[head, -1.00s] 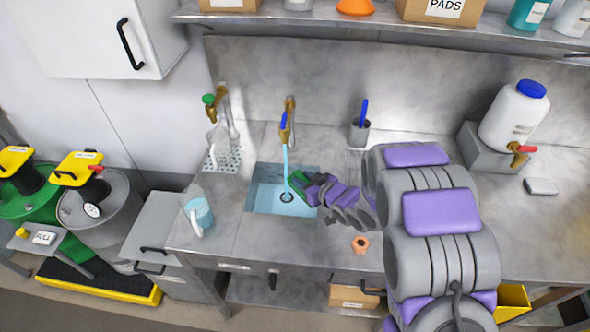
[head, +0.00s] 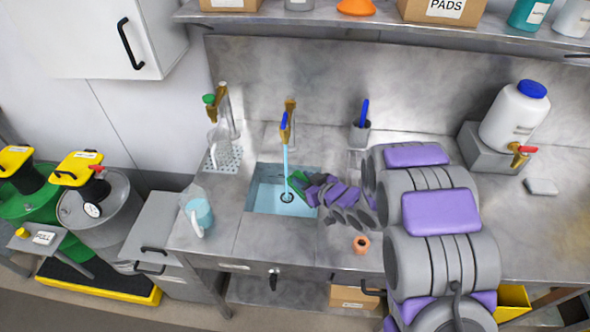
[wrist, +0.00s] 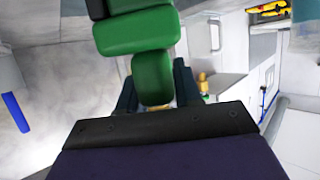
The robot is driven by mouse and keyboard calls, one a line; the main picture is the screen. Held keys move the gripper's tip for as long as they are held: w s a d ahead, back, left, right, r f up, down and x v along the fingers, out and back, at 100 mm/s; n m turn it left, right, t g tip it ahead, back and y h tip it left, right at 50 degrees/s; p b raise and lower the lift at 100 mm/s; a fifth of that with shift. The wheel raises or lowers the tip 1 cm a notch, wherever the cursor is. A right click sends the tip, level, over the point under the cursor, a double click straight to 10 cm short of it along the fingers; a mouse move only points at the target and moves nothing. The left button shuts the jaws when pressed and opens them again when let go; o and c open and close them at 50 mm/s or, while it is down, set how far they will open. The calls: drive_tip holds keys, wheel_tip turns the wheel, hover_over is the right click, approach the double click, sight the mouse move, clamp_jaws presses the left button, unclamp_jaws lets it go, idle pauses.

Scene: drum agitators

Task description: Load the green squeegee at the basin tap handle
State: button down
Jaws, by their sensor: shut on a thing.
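The green squeegee (head: 299,181) is at the end of my arm, over the basin (head: 262,196). In the wrist view the squeegee (wrist: 138,42) shows as rounded green blocks between the dark fingers of my gripper (wrist: 155,88), which is shut on it. In the head view my gripper (head: 311,190) is small and partly hidden by my own arm links. The basin tap (head: 291,108) is brass with a blue handle (head: 284,121). A stream of water falls from it close beside the squeegee; I cannot tell whether they touch.
A brass tap with a green handle (head: 209,99) stands to the left, above a clear jug (head: 217,148). A blue-tinted pitcher (head: 199,213) stands left of the basin. A grey cup (head: 360,134) holds a blue item. A small orange pot (head: 361,245) stands at the counter front.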

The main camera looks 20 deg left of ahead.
drive_tip(key=shift+s+d+r+p, duration=0.65)
drive_tip(key=shift+s+d+r, duration=0.2)
drive_tip(key=shift+s+r, duration=0.15)
drive_tip(key=shift+s+d+r+p, duration=0.65)
drive_tip(key=shift+s+d+r, duration=0.2)
drive_tip(key=shift+r, duration=0.25)
drive_tip(key=shift+f, duration=0.1)
